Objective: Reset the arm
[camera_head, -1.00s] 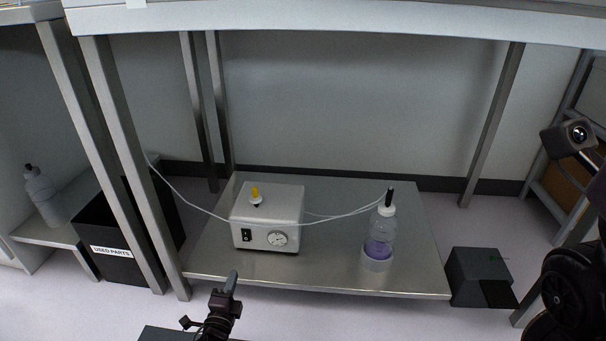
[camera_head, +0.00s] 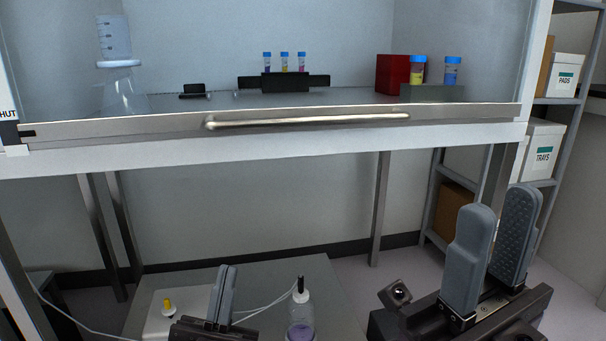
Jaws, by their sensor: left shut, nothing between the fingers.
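My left gripper (camera_head: 222,293) is low in the head view, in front of the lower shelf, with its grey fingers together and nothing between them. It overlaps the white pump box (camera_head: 165,311) in the picture. My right gripper (camera_head: 495,255) is large at the lower right, pointing up. Its two grey padded fingers stand apart with an empty gap between them. Neither gripper appears to touch anything.
A cabinet with a sash handle (camera_head: 308,121) stands above. It holds a flask (camera_head: 122,92), small tubes in a rack (camera_head: 284,82), a red box (camera_head: 392,74) and blue-capped jars. A bottle (camera_head: 300,318) stands on the lower shelf (camera_head: 335,308). Storage shelving is at right.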

